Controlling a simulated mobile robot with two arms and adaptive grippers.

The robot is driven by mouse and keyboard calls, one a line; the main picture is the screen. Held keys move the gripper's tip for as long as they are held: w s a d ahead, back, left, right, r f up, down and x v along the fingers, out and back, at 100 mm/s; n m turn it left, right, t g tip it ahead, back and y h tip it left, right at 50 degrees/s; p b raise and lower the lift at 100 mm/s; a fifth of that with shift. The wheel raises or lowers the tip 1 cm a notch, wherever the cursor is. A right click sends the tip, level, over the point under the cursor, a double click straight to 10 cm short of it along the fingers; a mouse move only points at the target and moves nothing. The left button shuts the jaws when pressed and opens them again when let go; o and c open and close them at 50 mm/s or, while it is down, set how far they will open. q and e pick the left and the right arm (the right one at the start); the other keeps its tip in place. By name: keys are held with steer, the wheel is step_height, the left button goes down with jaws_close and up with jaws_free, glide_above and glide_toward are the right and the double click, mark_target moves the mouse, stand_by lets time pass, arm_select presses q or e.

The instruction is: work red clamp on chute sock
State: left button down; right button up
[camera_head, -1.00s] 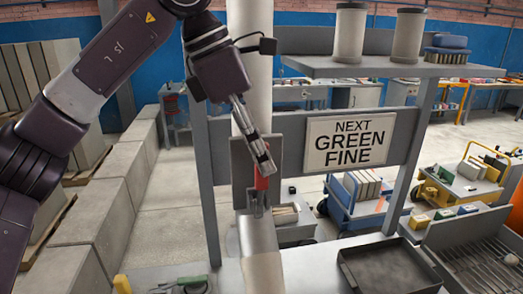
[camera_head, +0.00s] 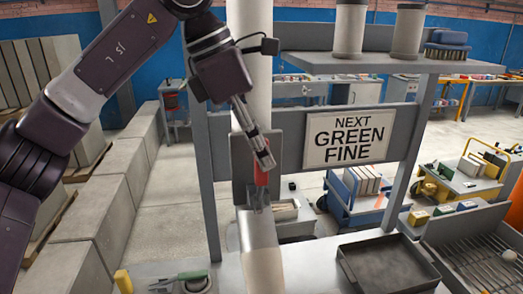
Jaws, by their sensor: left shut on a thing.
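The red clamp (camera_head: 261,178) is a small red handle on grey metal parts, in front of a grey plate on the pale vertical chute. My left gripper (camera_head: 263,158) reaches down from the upper left and is shut on the top of the red handle. The handle stands roughly upright. The chute sock (camera_head: 262,258) hangs below the clamp as a pale tube and runs out of the bottom of the view. The fingertips hide part of the handle. My right gripper is not in view.
A grey frame holds a sign (camera_head: 347,137) reading "NEXT GREEN FINE". A shelf (camera_head: 385,66) above carries two pale cylinders and a brush. An empty dark tray (camera_head: 388,262) lies on the bench at right.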

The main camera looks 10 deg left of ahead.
arm_select(q)
steer(key=s+d+f+m+t+y+b, duration=0.1)
steer(key=s+t+b, duration=0.5)
steer(key=b, duration=0.8)
steer(key=shift+d+f+y, duration=0.4)
steer(key=shift+d+f, duration=0.1)
steer(key=shift+f, duration=0.9)
steer(key=c, duration=2)
jaws_free()
steer(key=shift+o, duration=0.2)
steer(key=shift+r, duration=0.15)
steer(key=v, duration=1.2)
steer(key=shift+s, duration=0.2)
steer(key=shift+f, duration=0.25)
